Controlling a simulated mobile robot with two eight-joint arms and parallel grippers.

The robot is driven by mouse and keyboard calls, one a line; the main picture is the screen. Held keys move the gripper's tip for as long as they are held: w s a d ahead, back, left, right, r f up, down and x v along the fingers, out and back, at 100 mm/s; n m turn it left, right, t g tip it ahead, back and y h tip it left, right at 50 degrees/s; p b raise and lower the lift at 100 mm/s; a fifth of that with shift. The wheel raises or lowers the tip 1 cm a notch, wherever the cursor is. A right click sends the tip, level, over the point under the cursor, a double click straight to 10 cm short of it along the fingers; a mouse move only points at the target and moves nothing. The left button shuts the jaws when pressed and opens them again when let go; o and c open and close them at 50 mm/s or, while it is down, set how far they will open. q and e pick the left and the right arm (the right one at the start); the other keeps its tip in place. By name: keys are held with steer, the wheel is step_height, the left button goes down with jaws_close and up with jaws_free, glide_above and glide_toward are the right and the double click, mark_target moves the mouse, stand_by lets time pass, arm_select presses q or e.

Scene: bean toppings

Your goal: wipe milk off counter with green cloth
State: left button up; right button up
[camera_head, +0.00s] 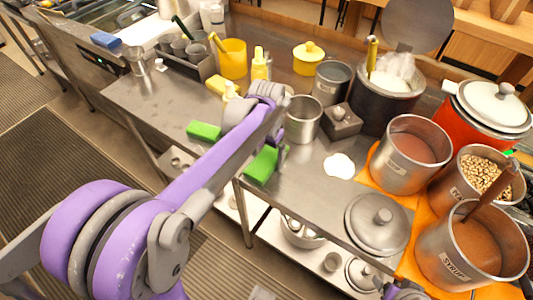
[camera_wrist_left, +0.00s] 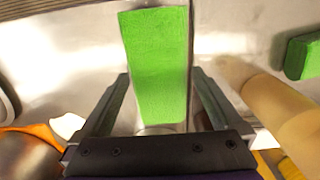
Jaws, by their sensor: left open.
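A green cloth (camera_head: 262,164) lies on the metal counter near its front edge, partly hidden by my left arm in the head view. In the left wrist view the cloth (camera_wrist_left: 157,60) lies lengthwise between the fingers of my left gripper (camera_wrist_left: 160,80). That gripper is open above the cloth, with gaps on both sides. In the head view the gripper is mostly hidden behind my arm. A white milk spill (camera_head: 339,165) lies on the counter to the right of the cloth. A second green piece (camera_head: 203,131) lies farther left. My right gripper's jaws do not show.
A metal cup (camera_head: 302,120) and a grey block (camera_head: 341,121) stand behind the spill. A metal lid (camera_head: 380,222) and a pot (camera_head: 409,155) on an orange mat stand right of it. A yellow bottle (camera_head: 259,64) and yellow container (camera_head: 232,58) stand at the back.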

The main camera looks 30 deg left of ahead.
mark_target(267, 158)
arm_select(q)
steer(key=c, duration=1)
steer(key=shift+r+p, duration=1.8)
steer(key=shift+r, duration=0.8)
steer(key=o, duration=0.7)
steer(key=c, duration=0.6)
